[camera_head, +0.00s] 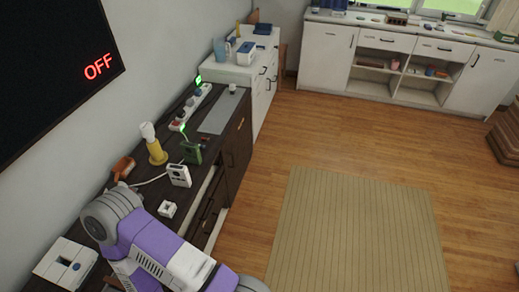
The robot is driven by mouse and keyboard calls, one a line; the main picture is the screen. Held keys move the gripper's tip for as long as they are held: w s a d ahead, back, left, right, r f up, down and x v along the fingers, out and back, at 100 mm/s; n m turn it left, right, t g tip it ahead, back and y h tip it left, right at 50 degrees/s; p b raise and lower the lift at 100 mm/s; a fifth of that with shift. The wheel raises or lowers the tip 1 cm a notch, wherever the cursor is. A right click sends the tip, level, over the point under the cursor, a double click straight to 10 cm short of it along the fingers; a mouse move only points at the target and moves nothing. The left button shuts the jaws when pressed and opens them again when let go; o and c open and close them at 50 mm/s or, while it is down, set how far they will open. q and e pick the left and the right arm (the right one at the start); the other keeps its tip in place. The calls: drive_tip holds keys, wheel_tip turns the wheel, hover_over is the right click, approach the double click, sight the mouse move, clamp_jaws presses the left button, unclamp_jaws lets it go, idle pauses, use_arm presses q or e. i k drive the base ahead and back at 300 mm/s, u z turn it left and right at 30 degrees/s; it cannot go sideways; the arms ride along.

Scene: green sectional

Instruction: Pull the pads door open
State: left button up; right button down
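No door in view can be made out as the pads door by a label. Neither of my grippers is in view.
A power strip (192,107), a yellow lamp base (156,153) and several small devices stand on the dark cabinet. A white cabinet (240,72) stands beyond it. A beige rug (355,235) lies on the open wooden floor. A brown striped object (507,137) is at the right edge.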

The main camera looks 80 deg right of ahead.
sight(236, 151)
drive_tip(key=z, duration=2.6)
drive_tip(key=k, duration=0.6)
drive_tip(key=z, duration=0.8)
drive_tip(key=i, duration=2.5)
drive_tip(key=u, duration=1.5)
drive_tip(key=i, duration=0.5)
drive_tip(key=u, duration=0.45)
